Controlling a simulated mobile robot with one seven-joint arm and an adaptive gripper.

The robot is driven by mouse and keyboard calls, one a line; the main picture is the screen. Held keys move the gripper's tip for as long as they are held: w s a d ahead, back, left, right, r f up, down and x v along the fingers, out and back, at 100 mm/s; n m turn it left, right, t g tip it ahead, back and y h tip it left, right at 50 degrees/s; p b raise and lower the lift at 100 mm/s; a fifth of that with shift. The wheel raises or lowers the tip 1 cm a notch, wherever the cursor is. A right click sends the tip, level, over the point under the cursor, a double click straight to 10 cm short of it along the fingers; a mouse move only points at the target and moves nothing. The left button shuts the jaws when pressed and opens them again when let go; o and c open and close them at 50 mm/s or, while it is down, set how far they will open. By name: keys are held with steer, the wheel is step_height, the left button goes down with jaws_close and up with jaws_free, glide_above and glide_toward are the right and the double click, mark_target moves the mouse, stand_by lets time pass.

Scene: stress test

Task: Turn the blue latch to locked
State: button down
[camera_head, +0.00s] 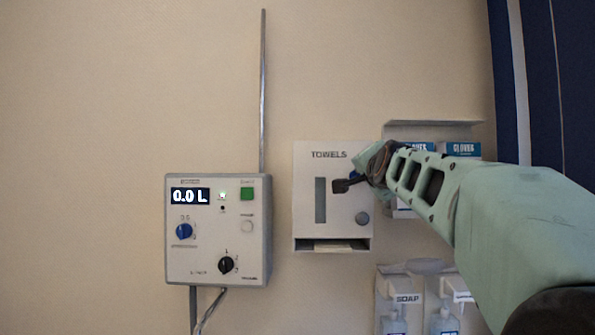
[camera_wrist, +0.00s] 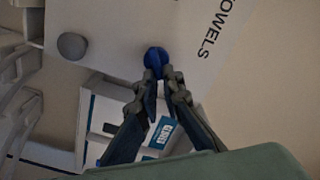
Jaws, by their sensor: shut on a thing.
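The blue latch (camera_wrist: 155,59) is a small rounded knob on the front of the white towel dispenser (camera_head: 306,230), beside its TOWELS lettering. My gripper (camera_wrist: 163,77) has its dark fingertips closed on the latch in the wrist view. In the head view, my gripper (camera_head: 345,185) reaches in from the right across the dispenser's upper right front and mostly hides the latch. I cannot read any locked or unlocked mark, and the latch's exact angle is unclear.
A grey round knob (camera_head: 362,219) sits lower on the dispenser front. A control box (camera_head: 218,275) with dials hangs to the left. Glove boxes (camera_head: 462,149) on a shelf are close behind my arm. Soap bottles (camera_head: 395,320) stand in holders below.

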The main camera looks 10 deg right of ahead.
steer(key=shift+s+d+f+m+p, duration=0.15)
steer(key=shift+m+p, duration=0.1)
steer(key=shift+m, duration=0.9)
steer(key=shift+w+a+f+m+p, duration=0.1)
steer(key=shift+m+p, duration=0.1)
steer(key=shift+m, duration=1)
steer(key=shift+s+d+f+m+p, duration=0.15)
steer(key=shift+m+p, duration=0.1)
steer(key=shift+m, duration=0.9)
steer(key=shift+w, duration=0.15)
steer(key=c, duration=2.1)
jaws_free()
steer(key=shift+f, duration=0.1)
